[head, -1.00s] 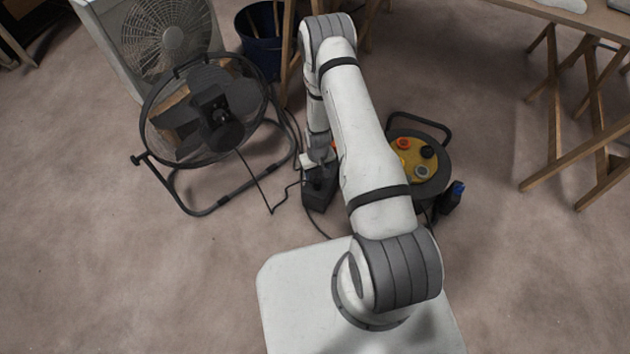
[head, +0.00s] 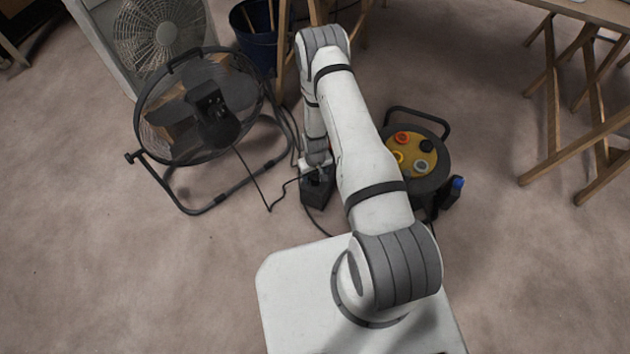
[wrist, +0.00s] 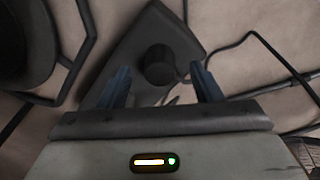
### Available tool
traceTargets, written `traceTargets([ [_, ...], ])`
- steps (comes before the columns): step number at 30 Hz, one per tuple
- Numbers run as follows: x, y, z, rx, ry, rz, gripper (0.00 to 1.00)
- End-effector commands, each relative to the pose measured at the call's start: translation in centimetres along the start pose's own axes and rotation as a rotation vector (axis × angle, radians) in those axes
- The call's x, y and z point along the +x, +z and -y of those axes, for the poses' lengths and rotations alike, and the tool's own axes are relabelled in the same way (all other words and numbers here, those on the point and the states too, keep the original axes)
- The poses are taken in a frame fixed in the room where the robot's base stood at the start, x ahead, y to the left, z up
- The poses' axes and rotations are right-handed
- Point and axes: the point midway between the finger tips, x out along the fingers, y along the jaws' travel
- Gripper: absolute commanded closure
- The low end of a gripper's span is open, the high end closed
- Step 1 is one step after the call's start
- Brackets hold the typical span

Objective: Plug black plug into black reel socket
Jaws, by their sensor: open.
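The black plug (wrist: 158,64) stands up from a dark block (wrist: 135,50) on the floor, seen from above in the wrist view. My gripper (wrist: 160,72) is open, with one blue finger on each side of the plug and gaps showing between. In the head view my gripper (head: 317,168) is low over the same dark block (head: 317,193), and the plug is hidden there. The cable reel (head: 430,182) stands to the right, its yellow face partly behind my arm. Its black socket (head: 426,146) is at the face's upper right, near red, grey and yellow sockets.
A black floor fan (head: 205,105) stands left of the gripper, with a cable running towards the block. A blue-topped plug (head: 457,183) stands right of the reel. A blue bucket (head: 255,45) and wooden trestle legs (head: 555,100) are behind. The floor at left and front right is clear.

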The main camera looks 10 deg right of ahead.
Motion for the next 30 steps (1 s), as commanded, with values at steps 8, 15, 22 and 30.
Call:
traceTargets([
  [8,2.8,0.1,0.0,-0.001,0.0,0.0,0.41],
  [15,2.7,0.1,0.0,-0.001,0.0,0.0,0.41],
  [22,2.7,0.1,0.1,-0.002,0.0,0.0,0.59],
  [30,2.7,0.1,0.1,-0.002,0.0,0.0,0.81],
])
